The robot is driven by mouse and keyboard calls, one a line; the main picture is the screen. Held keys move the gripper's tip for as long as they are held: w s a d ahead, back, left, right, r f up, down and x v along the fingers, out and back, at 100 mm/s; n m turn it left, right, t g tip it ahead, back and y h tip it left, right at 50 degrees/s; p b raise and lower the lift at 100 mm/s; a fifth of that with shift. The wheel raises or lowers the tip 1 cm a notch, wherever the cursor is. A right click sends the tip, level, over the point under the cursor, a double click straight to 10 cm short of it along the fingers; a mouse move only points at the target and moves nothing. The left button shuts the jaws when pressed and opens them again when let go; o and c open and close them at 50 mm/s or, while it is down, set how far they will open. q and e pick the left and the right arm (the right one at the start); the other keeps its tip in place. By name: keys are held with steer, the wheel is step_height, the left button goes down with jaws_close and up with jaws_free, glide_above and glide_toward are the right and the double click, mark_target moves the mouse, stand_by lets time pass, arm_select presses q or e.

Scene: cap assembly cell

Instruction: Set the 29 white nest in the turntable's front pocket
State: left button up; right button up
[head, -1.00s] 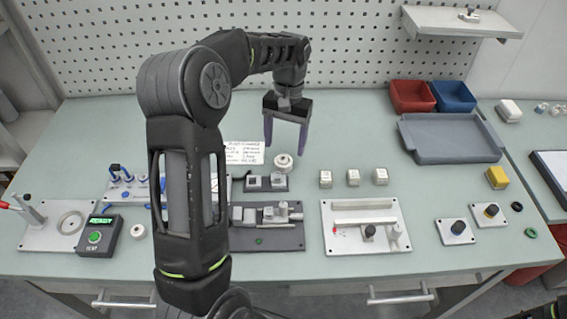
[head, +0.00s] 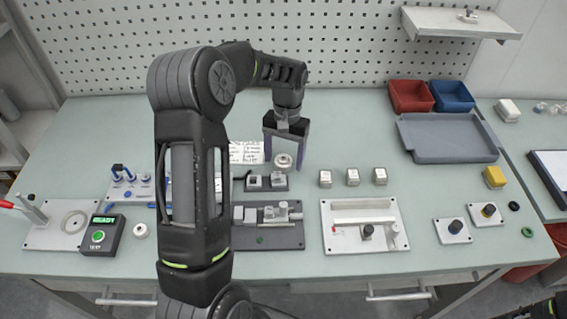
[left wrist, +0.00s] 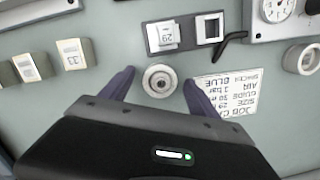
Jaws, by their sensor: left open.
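My left gripper (head: 284,163) is open and empty, pointing down above the back middle of the bench. A round white ringed part (head: 283,161) shows between its fingertips; in the left wrist view it (left wrist: 159,81) lies apart from both fingers. A white nest marked 29 (left wrist: 166,36) sits on a dark two-place block (left wrist: 187,34), which also shows in the head view (head: 266,188). The block's other place (left wrist: 209,28) is a pale square with a dark centre. A black lever (left wrist: 231,43) lies at that end. I cannot tell for sure which fixture is the turntable.
Several white blocks (head: 352,177) stand right of the dark block; one is marked 33 (left wrist: 72,54). A job card (head: 246,152) lies left of the gripper. A grey tray (head: 450,140) and red and blue bins (head: 411,97) are at the back right.

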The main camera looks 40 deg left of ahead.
arm_select(q)
steer(key=shift+c, duration=0.4)
jaws_close()
stand_by(0.4)
step_height(320, 180, up, 10)
steer(key=b, duration=0.1)
steer(key=shift+b, duration=0.3)
stand_by(0.5)
